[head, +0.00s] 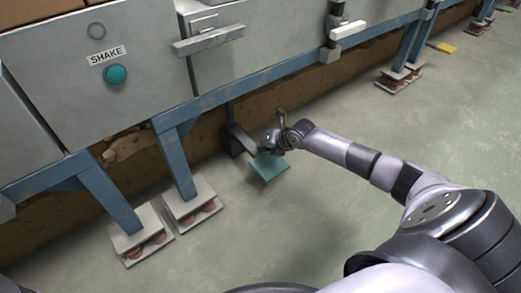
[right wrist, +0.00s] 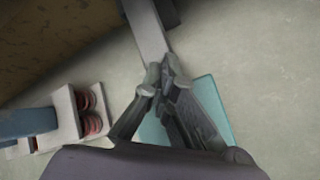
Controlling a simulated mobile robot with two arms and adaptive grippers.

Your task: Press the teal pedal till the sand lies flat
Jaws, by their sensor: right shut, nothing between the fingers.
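The teal pedal (head: 270,168) is a flat square plate low over the floor, on a grey lever arm (head: 238,138) that comes out from under the machine. My right gripper (head: 268,146) is shut and empty, over the machine-side edge of the pedal. In the right wrist view the shut fingers (right wrist: 160,82) cover part of the teal plate (right wrist: 213,100) and overlap the end of the grey lever. I cannot tell whether the fingertips touch the pedal. No sand shows in either view. My left gripper is not in view.
The grey machine cabinet (head: 150,60) carries a SHAKE label (head: 107,55) and a round teal button (head: 116,74). Blue legs (head: 108,190) stand on plates with reddish springs (head: 150,250). A white-ended handle (head: 347,30) sticks out at upper right. The floor (head: 340,120) around the pedal is clear.

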